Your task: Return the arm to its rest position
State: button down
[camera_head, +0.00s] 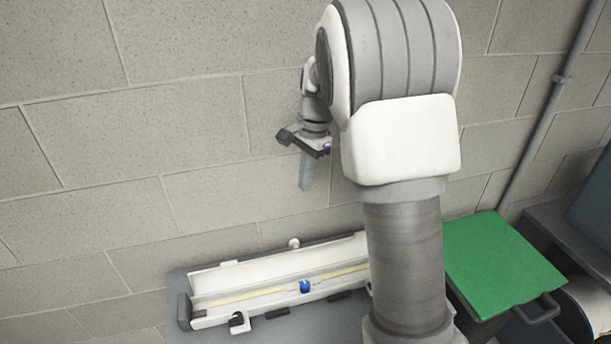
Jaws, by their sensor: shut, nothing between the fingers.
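My arm (404,210) rises from the bottom of the head view and bends over at the top, covering part of the scene behind it. My gripper (305,186) hangs from the arm's far end, left of the large white and grey joint. It points down, its fingers are shut, and nothing is between them. It is in front of the block wall, above the long white tray and apart from it.
A long white tray (213,282) with yellow strips and a blue piece (305,286) sits on a grey surface (325,322) at the lower middle. A green panel (500,262) lies right of my arm. A grey pipe (545,110) runs up the block wall (130,130).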

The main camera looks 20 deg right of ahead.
jog(key=s+a+r+n+t, duration=0.25)
jog(key=s+r+n, duration=0.35)
jog(key=s+r, duration=0.6)
jog(key=s+f+n+t+h, duration=0.1)
jog(key=s+n, duration=0.5)
jog(key=s, duration=0.9)
jog(key=shift+a+f+n+t, duration=0.45)
jog(key=shift+f+t, duration=0.3)
jog(key=shift+t, duration=0.1)
jog(key=shift+w, duration=0.1)
